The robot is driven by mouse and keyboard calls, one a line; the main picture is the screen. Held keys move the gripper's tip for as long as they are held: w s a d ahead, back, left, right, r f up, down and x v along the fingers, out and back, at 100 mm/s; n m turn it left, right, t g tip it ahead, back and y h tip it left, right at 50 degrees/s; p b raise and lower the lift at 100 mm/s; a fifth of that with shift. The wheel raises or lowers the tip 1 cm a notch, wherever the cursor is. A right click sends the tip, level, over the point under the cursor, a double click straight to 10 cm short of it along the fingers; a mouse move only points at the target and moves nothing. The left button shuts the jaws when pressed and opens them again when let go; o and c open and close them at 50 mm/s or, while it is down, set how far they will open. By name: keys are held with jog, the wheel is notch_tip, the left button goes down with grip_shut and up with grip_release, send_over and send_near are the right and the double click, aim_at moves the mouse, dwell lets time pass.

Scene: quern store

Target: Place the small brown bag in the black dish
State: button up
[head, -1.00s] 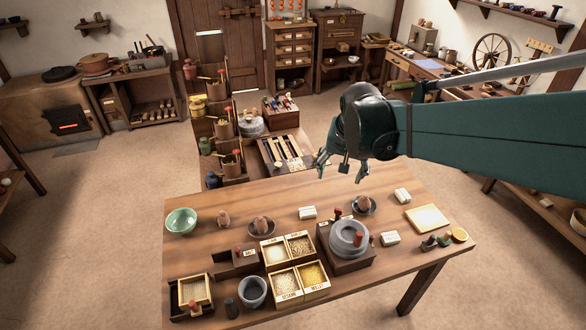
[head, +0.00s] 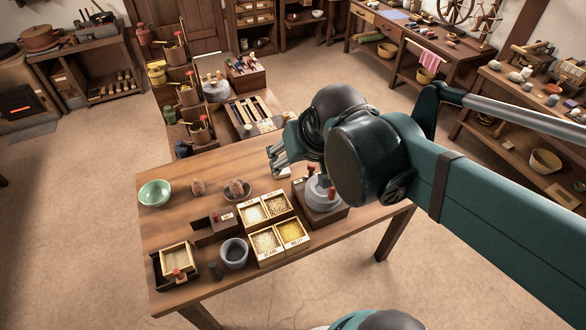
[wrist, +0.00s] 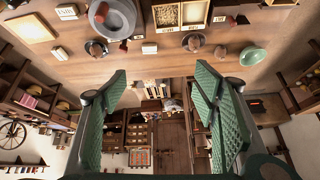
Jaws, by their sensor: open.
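A small brown bag (head: 198,187) stands loose on the table between the green bowl and a dark dish (head: 228,195). That dish holds a similar brown item. The loose bag (wrist: 220,51) and this dish (wrist: 184,40) also show in the wrist view. I cannot tell which dish is the black one. My gripper (head: 276,161) is open and empty over the table's back edge, right of the bag; its fingers spread wide in the wrist view (wrist: 162,75).
A green bowl (head: 154,193) stands left of the bag. A grey quern (head: 321,194), grain boxes (head: 268,242) and a grey pot (head: 234,253) occupy the front and right. A white block (wrist: 149,47) lies between the two dishes. A shelf unit (head: 190,115) stands behind the table.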

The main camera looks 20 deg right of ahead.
jog(key=shift+n+t, duration=0.4)
jog(key=shift+n, duration=0.4)
jog(key=shift+s+a+f, duration=0.15)
jog(key=shift+s+a, duration=0.4)
jog(key=shift+s, duration=0.35)
jog(key=shift+s+a+f, duration=0.15)
jog(key=shift+s+a, duration=0.4)
jog(key=shift+s, duration=0.3)
jog(key=shift+f, duration=0.1)
notch_tip(320, 180, down, 13)
jog(key=b, duration=1.3)
